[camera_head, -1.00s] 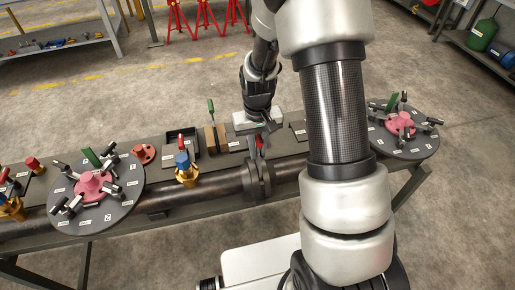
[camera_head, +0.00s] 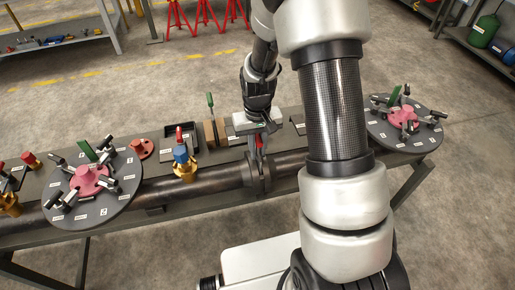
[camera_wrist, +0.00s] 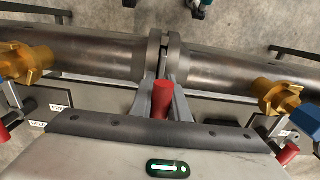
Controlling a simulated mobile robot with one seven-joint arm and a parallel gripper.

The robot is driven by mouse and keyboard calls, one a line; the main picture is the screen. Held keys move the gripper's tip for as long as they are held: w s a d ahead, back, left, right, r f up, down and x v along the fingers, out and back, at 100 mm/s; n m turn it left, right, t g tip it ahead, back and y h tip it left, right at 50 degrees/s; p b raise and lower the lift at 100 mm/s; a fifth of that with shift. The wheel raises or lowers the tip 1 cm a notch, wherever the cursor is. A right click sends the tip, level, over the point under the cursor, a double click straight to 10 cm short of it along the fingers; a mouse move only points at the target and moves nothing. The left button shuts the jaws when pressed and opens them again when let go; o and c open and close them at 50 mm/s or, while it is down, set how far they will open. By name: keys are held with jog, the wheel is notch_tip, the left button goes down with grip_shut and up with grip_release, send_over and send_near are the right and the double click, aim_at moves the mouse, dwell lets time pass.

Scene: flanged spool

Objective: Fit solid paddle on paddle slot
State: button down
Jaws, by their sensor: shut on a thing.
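My gripper (camera_head: 258,136) is shut on the red handle of a paddle. The red handle (camera_wrist: 162,98) stands between the two grey fingers in the wrist view. The handle also shows small and red under my gripper in the head view (camera_head: 259,142). The paddle slot is the narrow gap (camera_wrist: 166,46) between two round pipe flanges (camera_head: 262,178), straight beyond the handle in the wrist view. My gripper is right above and behind the flanges in the head view. The paddle's plate is mostly hidden, so I cannot tell how far it is in the gap.
A green-handled piece (camera_head: 211,105) stands in a brown holder left of my gripper. A brass valve with a blue top (camera_head: 183,160) sits on the left pipe. Dark discs with pink hubs stand at left (camera_head: 90,181) and right (camera_head: 405,119). A black tray (camera_head: 181,135) lies behind the pipe.

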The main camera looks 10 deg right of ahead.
jog(key=shift+f+b, duration=0.4)
jog(key=shift+f, duration=0.2)
jog(key=shift+s+f+b, duration=0.4)
jog(key=shift+f+b, duration=0.25)
jog(key=shift+f, duration=0.1)
jog(key=shift+r, duration=0.2)
jog(key=shift+w+r+p, duration=0.3)
jog(key=shift+r+p, duration=0.3)
jog(key=shift+p, duration=0.1)
jog(key=shift+f, duration=0.2)
jog(key=shift+s+f+b, duration=0.2)
jog(key=shift+f+b, duration=0.2)
jog(key=shift+b, duration=0.25)
jog(key=shift+w+r+p, duration=0.3)
jog(key=shift+r+p, duration=0.45)
jog(key=shift+r, duration=0.1)
